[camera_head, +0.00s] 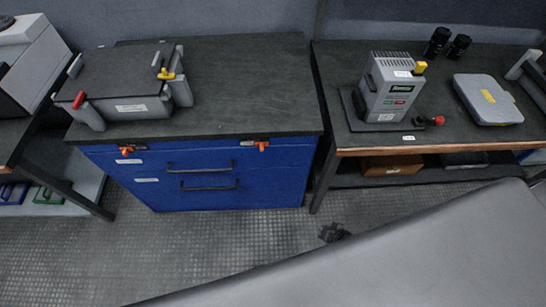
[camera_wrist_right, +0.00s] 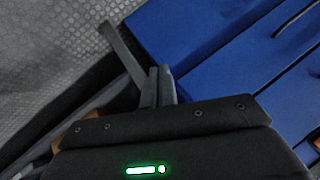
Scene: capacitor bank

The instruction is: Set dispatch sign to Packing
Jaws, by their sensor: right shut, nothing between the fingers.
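I cannot make out a dispatch sign in either view. In the head view, a grey upright device (camera_head: 390,88) with a small dark label and a yellow knob stands on the right bench. My right gripper (camera_wrist_right: 157,86) is shut and empty in the right wrist view, its fingers together beside a blue cabinet front (camera_wrist_right: 205,45). In the head view, only a small dark part of the right gripper (camera_head: 333,232) shows over the floor, in front of the gap between cabinet and bench. My left gripper is in neither view.
A blue drawer cabinet (camera_head: 265,185) with orange latches carries a dark-topped grey unit (camera_head: 125,85) with red and yellow handles. The right bench (camera_head: 450,136) also holds a grey case (camera_head: 487,100) and black cylinders (camera_head: 437,42). My own large grey arm part covers the lower right.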

